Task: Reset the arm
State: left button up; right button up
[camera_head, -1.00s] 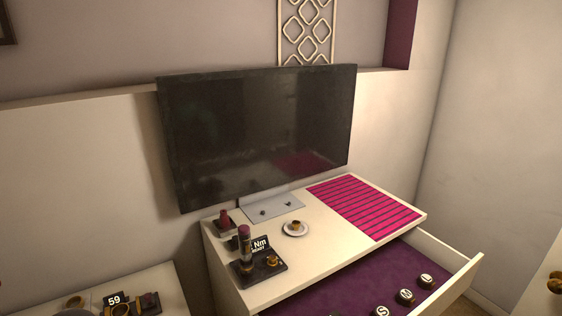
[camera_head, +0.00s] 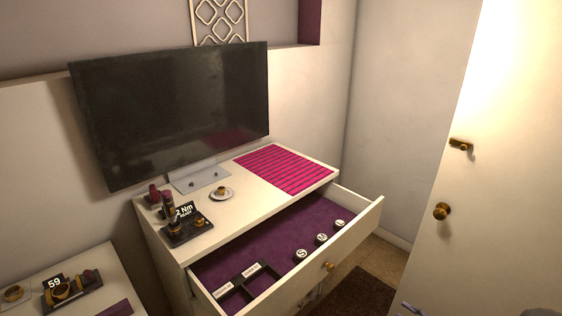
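Neither of my grippers shows clearly in the head view. A small blue-grey shape (camera_head: 410,309) pokes in at the bottom edge right of centre; I cannot tell what it is. The white dresser (camera_head: 228,212) stands in the middle with its top drawer (camera_head: 345,236) pulled open. The drawer has a purple lining, several round pieces marked with letters, and a black divided holder (camera_head: 243,282) at its left end.
A dark television (camera_head: 180,115) stands on the dresser behind a small saucer (camera_head: 221,194), a black tool stand (camera_head: 188,229) and a pink striped mat (camera_head: 285,169). A lower white table (camera_head: 95,270) is at left. A white door (camera_head: 490,200) is at right, with floor between.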

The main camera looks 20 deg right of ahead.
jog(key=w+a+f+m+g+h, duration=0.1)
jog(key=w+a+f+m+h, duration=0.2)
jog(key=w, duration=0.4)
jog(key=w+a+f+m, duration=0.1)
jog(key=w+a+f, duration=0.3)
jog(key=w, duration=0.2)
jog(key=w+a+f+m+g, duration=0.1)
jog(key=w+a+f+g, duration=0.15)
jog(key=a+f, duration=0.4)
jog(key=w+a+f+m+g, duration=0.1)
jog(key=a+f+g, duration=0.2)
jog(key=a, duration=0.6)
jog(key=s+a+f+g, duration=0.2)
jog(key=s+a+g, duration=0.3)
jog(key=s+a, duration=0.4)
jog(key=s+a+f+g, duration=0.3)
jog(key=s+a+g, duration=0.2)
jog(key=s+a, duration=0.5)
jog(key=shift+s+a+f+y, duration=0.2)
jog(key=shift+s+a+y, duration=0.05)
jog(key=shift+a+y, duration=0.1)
